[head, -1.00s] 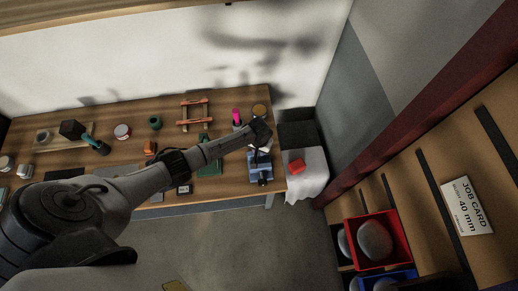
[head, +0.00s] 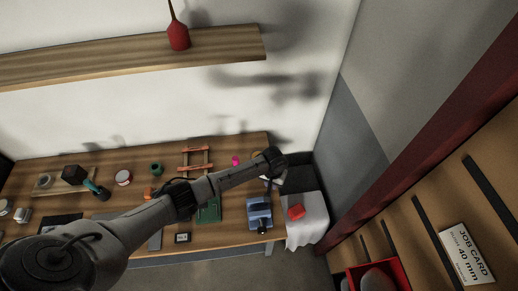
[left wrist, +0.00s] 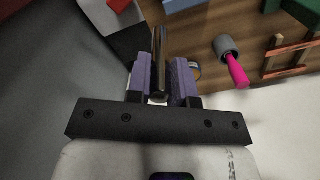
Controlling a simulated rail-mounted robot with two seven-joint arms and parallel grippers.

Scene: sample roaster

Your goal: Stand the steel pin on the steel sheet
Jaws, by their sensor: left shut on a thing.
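The steel pin (left wrist: 160,55) is a shiny grey rod in the left wrist view. My left gripper (left wrist: 160,85) is shut on it between two purple pads, and the pin points away from the wrist. In the head view my left gripper (head: 275,163) is over the right end of the bench, and the pin is hidden there. A grey flat plate (head: 155,241) lies at the bench's front, partly behind my arm; a darker sheet (head: 62,222) lies further left. I cannot tell which is the steel sheet. My right gripper is not in view.
A blue vise-like device (head: 259,211), a green board (head: 209,211) and an orange rack (head: 195,162) are on the bench. A magenta-handled tool (left wrist: 238,72) is near the gripper. A white cloth (head: 306,228) with a red block (head: 296,211) is right of the bench.

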